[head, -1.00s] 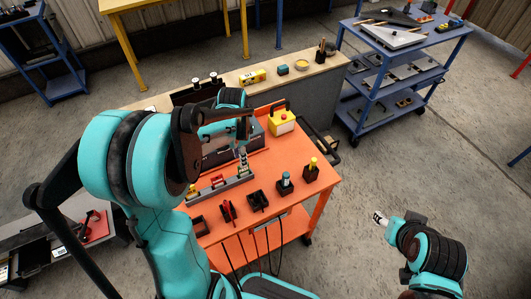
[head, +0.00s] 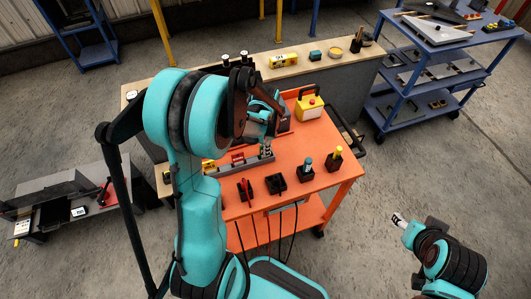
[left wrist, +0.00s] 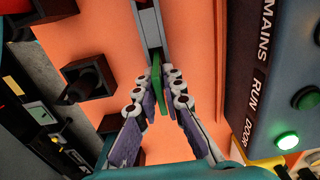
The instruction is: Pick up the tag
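A thin green piece (left wrist: 157,82), which may be the tag, stands on edge at the end of a grey rail (left wrist: 149,25) in the left wrist view. My left gripper (left wrist: 158,82) has its two fingers on either side of it, seemingly with small gaps. In the head view my left gripper (head: 267,150) points down at the right end of the rail (head: 256,163) on the orange cart (head: 325,175); the green piece cannot be made out there. My right gripper (head: 397,219) hangs over the floor at the right, away from the cart, too small to judge.
A control box with a lit green lamp (left wrist: 287,140) stands close right of my left gripper. Dark holders (head: 276,184) line the cart's front. A yellow box with a red button (head: 309,106) stands behind. A bench (head: 345,66) and a blue shelf cart (head: 400,65) lie beyond.

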